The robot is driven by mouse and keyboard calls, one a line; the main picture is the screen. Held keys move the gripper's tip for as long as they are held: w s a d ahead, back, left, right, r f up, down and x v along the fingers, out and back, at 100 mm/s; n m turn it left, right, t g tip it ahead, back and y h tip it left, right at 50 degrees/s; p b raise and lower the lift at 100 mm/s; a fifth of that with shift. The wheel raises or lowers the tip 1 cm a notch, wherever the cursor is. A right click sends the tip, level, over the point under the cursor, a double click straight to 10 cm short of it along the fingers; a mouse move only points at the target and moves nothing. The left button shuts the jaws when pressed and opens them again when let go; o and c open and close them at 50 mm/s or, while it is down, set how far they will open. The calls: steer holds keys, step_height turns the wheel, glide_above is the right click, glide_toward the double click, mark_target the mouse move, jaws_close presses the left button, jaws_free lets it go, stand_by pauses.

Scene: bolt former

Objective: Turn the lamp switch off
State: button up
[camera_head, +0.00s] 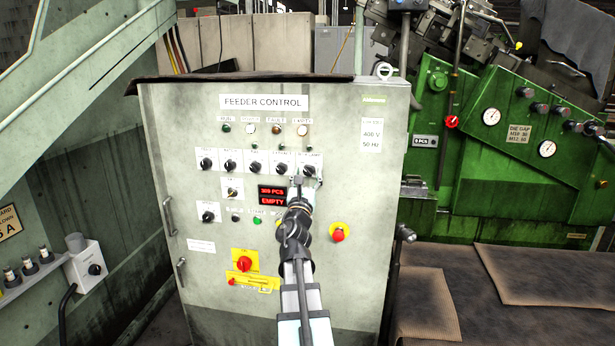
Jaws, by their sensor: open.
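The feeder control cabinet (180,130) stands in the middle, facing me. A row of black rotary switches crosses its front below the indicator lights. The lamp switch (309,170) is the rightmost of that row, under a small label that seems to end in "LAMP". My gripper (304,181) is at this switch, reaching up from below, with its fingers open. The fingers overlap the switch's lower part in the picture. I cannot tell whether they touch it or which way its handle points.
A neighbouring rotary switch (282,168) sits close on the left. A red display (272,196) is below left of the gripper. A green machine (470,190) stands at right.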

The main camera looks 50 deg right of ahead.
steer(key=v, duration=0.7)
steer(key=shift+a, duration=0.2)
steer(key=shift+s, duration=0.1)
